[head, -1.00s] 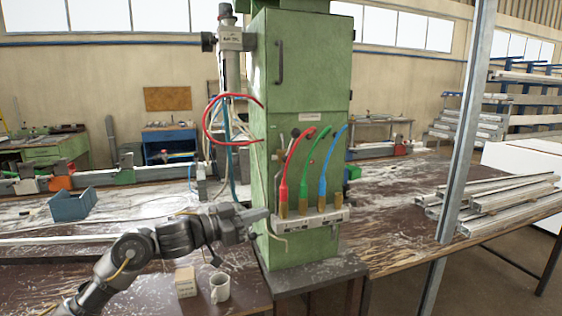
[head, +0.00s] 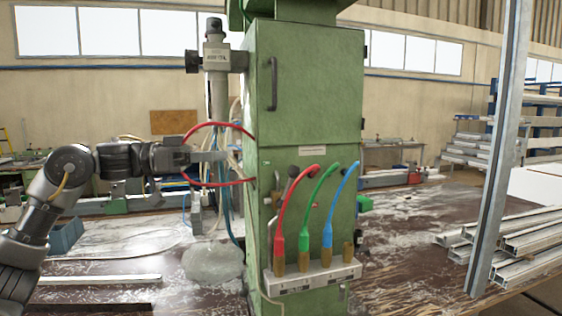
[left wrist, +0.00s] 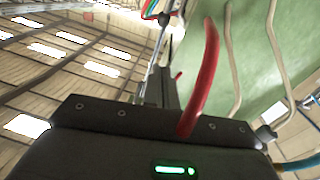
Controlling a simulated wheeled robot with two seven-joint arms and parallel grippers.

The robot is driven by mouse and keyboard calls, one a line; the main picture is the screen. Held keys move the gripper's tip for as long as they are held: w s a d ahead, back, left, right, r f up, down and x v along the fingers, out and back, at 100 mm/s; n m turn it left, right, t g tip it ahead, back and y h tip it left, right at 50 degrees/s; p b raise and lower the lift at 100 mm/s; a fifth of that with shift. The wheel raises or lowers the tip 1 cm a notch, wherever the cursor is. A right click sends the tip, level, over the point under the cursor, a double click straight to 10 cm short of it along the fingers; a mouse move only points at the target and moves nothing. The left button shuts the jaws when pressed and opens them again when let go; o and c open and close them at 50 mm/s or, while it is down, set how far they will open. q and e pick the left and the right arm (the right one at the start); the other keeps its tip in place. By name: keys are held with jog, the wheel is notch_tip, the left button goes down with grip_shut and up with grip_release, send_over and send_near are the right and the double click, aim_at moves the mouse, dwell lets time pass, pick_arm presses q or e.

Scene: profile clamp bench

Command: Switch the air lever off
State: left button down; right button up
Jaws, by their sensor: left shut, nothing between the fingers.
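The green cabinet (head: 310,100) stands upright in the middle of the head view. A small lever with a dark knob (head: 293,172) sits on its front, above the hoses; its lower part is hidden by the red hose (head: 287,215). I cannot tell its position. My left gripper (head: 218,156) is shut and empty, left of the cabinet and apart from the lever. It is by a red hose loop (head: 210,124). In the left wrist view its dark fingers (left wrist: 171,88) point at the cabinet's side, with a red hose (left wrist: 203,75) crossing close in front.
Green (head: 313,205) and blue (head: 337,205) hoses rise from brass fittings on a grey rail (head: 312,278). A grey post (head: 498,150) and stacked metal profiles (head: 535,232) stand right. A grey cylinder (head: 217,80) hangs left of the cabinet. A blue bin (head: 66,236) is at left.

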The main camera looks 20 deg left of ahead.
pick_arm(q)
jog(key=p, duration=0.5)
send_over(288, 187)
jog(key=a, duration=0.4)
jog(key=f, duration=0.1)
jog(key=shift+s+d+f, duration=0.2)
jog(key=shift+d+f, duration=0.35)
jog(key=shift+f, duration=0.05)
pick_arm(e)
jog(key=shift+s+r, duration=0.3)
jog(key=shift+r, duration=0.5)
jog(key=shift+s+r, duration=0.35)
jog(key=shift+r, duration=0.45)
jog(key=shift+s+r, duration=0.3)
jog(key=shift+r, duration=0.5)
